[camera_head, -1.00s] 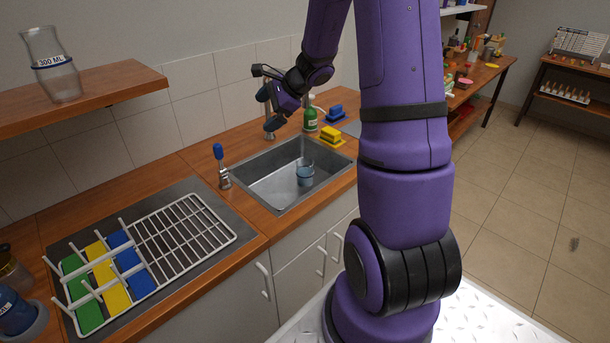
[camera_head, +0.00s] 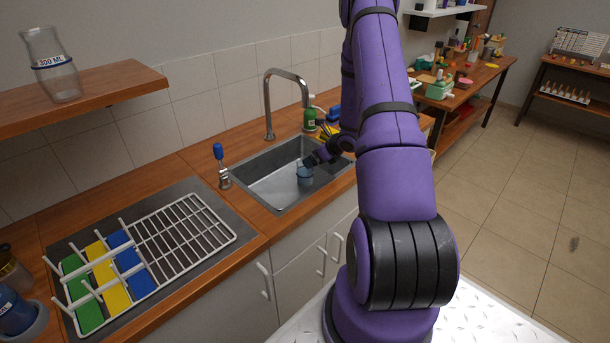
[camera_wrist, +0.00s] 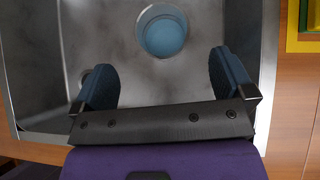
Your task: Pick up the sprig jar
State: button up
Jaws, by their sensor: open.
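A clear jar with a blue lower part (camera_head: 305,174) stands in the sink; I cannot make out a sprig on it, so I cannot tell if it is the sprig jar. In the wrist view the jar (camera_wrist: 163,33) is round and seen from above, ahead of the fingers. My gripper (camera_wrist: 165,72) is open and empty, with its two blue-grey fingers spread apart over the sink. In the head view my gripper (camera_head: 314,159) is close to the jar, at the sink's right side. Whether it touches the jar cannot be told.
The steel sink (camera_head: 258,192) has walls around the jar and a tall faucet (camera_head: 268,105) behind. A green bottle (camera_head: 310,118) stands at the back right. A white dish rack (camera_head: 187,232) is at left. A 300 ML glass vessel (camera_head: 56,75) stands on the shelf (camera_head: 95,92).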

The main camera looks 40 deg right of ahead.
aim_at(305, 173)
jog(key=x, duration=0.9)
jog(key=shift+d, duration=0.15)
jog(key=c, duration=1.2)
